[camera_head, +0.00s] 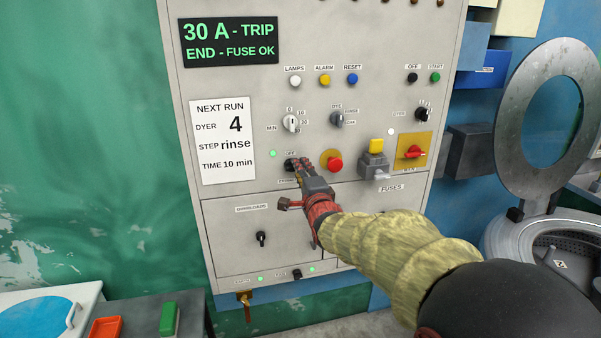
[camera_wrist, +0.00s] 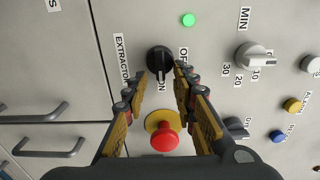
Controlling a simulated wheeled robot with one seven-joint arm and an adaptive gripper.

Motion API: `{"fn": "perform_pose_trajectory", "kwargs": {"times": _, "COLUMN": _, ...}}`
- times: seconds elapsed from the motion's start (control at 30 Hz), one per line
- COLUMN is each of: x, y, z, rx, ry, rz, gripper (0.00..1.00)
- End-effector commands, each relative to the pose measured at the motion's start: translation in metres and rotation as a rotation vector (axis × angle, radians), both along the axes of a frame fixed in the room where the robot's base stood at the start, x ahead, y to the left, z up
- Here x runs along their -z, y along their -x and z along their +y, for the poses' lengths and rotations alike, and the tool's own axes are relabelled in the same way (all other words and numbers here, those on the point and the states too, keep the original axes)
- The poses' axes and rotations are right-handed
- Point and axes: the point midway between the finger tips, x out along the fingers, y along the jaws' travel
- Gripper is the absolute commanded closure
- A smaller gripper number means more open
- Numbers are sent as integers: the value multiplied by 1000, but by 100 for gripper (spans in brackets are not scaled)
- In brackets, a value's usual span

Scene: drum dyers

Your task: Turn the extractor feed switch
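The extractor feed switch is a round black knob (camera_wrist: 160,60) on the grey panel, with EXTRACTOR, OFF and ON labels around it in the wrist view. A pale line on the knob points down in that view, toward the ON label. My gripper (camera_wrist: 160,76) is open, its fingertips on either side of the knob. A narrow gap seems to show beside it; contact is hard to tell. In the head view my gripper (camera_head: 300,166) reaches the switch and partly hides it.
A red push button (camera_wrist: 164,138) on a yellow base sits between my fingers in the wrist view, close to the switch. The MIN dial (camera_head: 291,123) is above, a yellow-topped switch (camera_head: 375,147) and red rotary handle (camera_head: 415,152) to the right. A drum lid (camera_head: 553,118) stands open at right.

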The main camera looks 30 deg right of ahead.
Motion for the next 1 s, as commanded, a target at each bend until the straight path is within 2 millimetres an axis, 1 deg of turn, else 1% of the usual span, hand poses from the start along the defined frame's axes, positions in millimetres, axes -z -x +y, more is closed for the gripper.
{"fn": "perform_pose_trajectory", "kwargs": {"times": 0.23, "x": -1, "y": 1, "z": 0, "rx": 0, "ry": 0, "rz": -1, "gripper": 73}}
{"fn": "perform_pose_trajectory", "kwargs": {"times": 0.37, "x": -2, "y": 10, "z": 3, "rx": 0, "ry": 1, "rz": -3, "gripper": 73}}
{"fn": "perform_pose_trajectory", "kwargs": {"times": 0.47, "x": -2, "y": 23, "z": 7, "rx": 0, "ry": 1, "rz": -3, "gripper": 73}}
{"fn": "perform_pose_trajectory", "kwargs": {"times": 0.8, "x": -1, "y": 82, "z": 24, "rx": 0, "ry": 2, "rz": -2, "gripper": 73}}
{"fn": "perform_pose_trajectory", "kwargs": {"times": 1.0, "x": 0, "y": 106, "z": 30, "rx": 1, "ry": 0, "rz": -1, "gripper": 73}}
